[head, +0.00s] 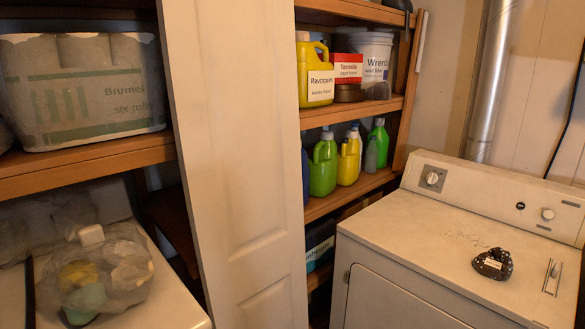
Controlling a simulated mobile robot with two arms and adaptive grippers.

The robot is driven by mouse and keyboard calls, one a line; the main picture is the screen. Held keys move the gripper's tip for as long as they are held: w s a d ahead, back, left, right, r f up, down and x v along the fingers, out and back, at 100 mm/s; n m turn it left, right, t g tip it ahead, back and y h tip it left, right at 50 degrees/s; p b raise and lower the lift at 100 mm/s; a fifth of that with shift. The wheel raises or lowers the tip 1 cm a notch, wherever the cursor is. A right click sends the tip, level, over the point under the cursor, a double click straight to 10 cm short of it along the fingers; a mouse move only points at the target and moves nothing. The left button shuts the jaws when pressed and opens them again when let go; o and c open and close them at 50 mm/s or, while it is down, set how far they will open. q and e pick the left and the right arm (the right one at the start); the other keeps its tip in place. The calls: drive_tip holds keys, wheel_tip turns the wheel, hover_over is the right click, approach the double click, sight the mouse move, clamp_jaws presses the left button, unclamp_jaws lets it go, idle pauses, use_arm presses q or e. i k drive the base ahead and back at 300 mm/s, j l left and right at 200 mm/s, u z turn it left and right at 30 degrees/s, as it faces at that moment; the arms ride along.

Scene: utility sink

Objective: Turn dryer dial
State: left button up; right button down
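A white dryer (420,235) stands at the right of the head view. Its raised back panel carries a larger dial (432,178) with a square plate at the left end. A smaller round knob (547,214) sits toward the right end, with a small dark button (520,206) beside it. The dial's exact setting is too small to read. Neither of my grippers shows in the view.
A dark perforated object (493,263) and a small metal piece (552,277) lie on the dryer top. A white door panel (235,170) stands between the left shelves and the shelves of bottles (323,165). A metal duct (490,80) rises behind the dryer.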

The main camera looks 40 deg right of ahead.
sight(431, 178)
drive_tip(key=z, duration=2.1)
drive_tip(key=i+j+z, duration=0.2)
drive_tip(key=i, duration=0.2)
drive_tip(key=i+j+z, duration=0.15)
drive_tip(key=i, duration=0.3)
